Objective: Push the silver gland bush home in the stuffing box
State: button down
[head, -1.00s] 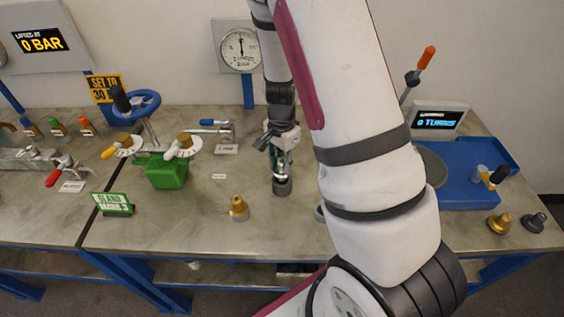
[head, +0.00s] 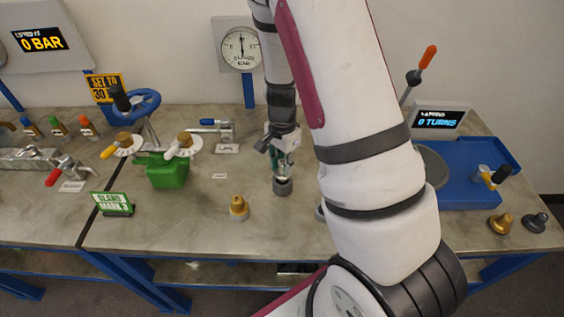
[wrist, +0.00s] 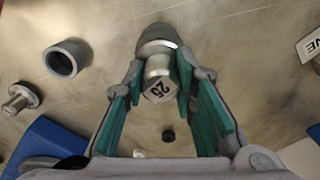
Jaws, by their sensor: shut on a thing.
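My gripper (head: 283,166) reaches straight down at the middle of the bench, its green-padded fingers close together. In the wrist view my gripper (wrist: 162,82) is shut on a silver piece with 25 on its top face, which I take for the gland bush (wrist: 159,88). Directly beneath is a short grey cylinder (head: 283,188), apparently the stuffing box; its rim shows beyond the bush in the wrist view (wrist: 157,35). The bush lines up with the cylinder, but the fingers hide how deep it sits.
A grey hollow ring (wrist: 67,57) and a silver flanged piece (wrist: 20,97) stand near the gripper. A brass fitting (head: 239,207) is in front, a green block with dials (head: 167,172) to the left. A blue tray (head: 470,190) lies right. The bench between is mostly clear.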

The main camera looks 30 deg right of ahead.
jog(key=shift+f, duration=0.6)
jog(key=shift+f+b, duration=0.35)
jog(key=shift+f, duration=0.3)
jog(key=c, duration=1.2)
grip_release()
